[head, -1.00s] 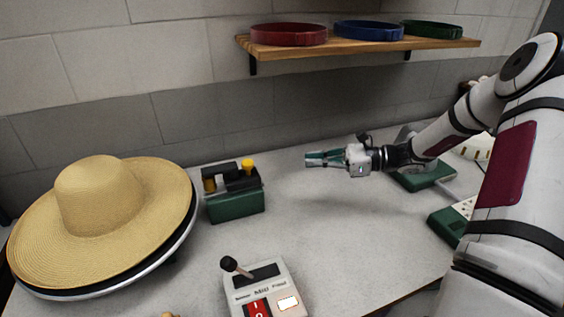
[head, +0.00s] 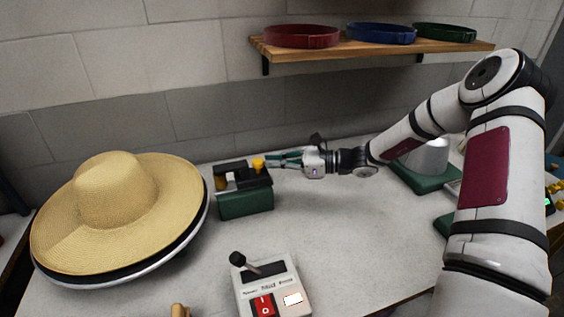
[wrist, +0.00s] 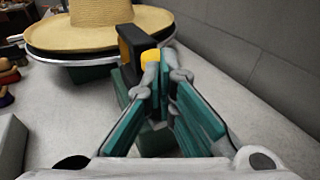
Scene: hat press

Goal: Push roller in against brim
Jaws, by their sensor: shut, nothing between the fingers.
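A green box-shaped roller unit (head: 245,201) stands on the table with a black top and yellow parts. Its yellow roller end (head: 258,164) faces my gripper. The straw hat (head: 120,195) lies on a round dark plate at the left, its brim edge close to the unit's left side. My gripper (head: 274,160) is shut and empty, its fingertips just right of the yellow end. In the wrist view the fingertips (wrist: 160,70) lie just in front of the yellow end (wrist: 150,56), partly hiding the unit. Whether they touch is unclear.
A control box (head: 270,287) with a black lever and red switch stands at the front. A wooden shelf (head: 375,47) with red, blue and green bands hangs above. A green-based device (head: 425,170) stands to the right. The middle table is clear.

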